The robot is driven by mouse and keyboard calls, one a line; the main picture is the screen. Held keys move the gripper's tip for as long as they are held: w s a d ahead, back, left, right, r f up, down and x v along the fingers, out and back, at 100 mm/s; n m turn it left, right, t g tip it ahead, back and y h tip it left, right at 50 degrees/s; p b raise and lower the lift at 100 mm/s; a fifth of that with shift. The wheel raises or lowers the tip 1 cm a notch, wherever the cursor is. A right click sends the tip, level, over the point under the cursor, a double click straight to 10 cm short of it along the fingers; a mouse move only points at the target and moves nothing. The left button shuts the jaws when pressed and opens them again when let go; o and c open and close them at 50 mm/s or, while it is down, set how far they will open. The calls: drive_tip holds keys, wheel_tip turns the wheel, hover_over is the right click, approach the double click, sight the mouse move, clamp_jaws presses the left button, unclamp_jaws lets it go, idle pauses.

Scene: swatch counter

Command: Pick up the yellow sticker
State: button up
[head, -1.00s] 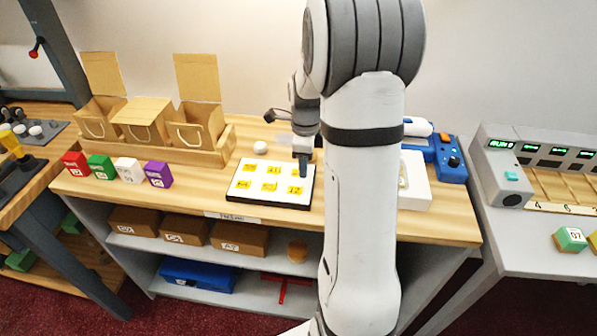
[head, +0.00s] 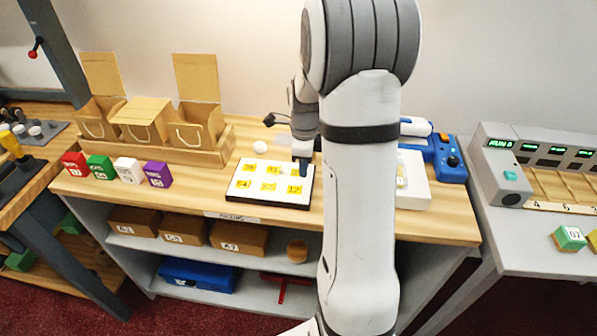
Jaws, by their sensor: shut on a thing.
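Several yellow stickers with dark print lie in two rows on a white, dark-edged board (head: 233,191) on the wooden counter. Two in the back row (head: 249,168) (head: 274,170) and three in the front row (head: 243,184) (head: 268,186) (head: 294,189) show clearly; the front right one reads 12. My gripper (head: 302,168) points down at the board's back right corner. It is shut on the back right yellow sticker (head: 296,172), which its fingers partly cover. I cannot tell whether that sticker is clear of the board.
Cardboard boxes (head: 143,118) in a wooden tray and coloured blocks (head: 157,174) are to the left. A white tray (head: 414,196) and a blue device (head: 449,160) are to the right, partly behind my arm.

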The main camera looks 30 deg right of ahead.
drive_tip(key=shift+r, duration=0.1)
drive_tip(key=shift+w+r, duration=0.15)
drive_tip(key=shift+r, duration=0.2)
wheel_tip(320, 180, up, 13)
drive_tip(key=p, duration=0.3)
idle(0.4)
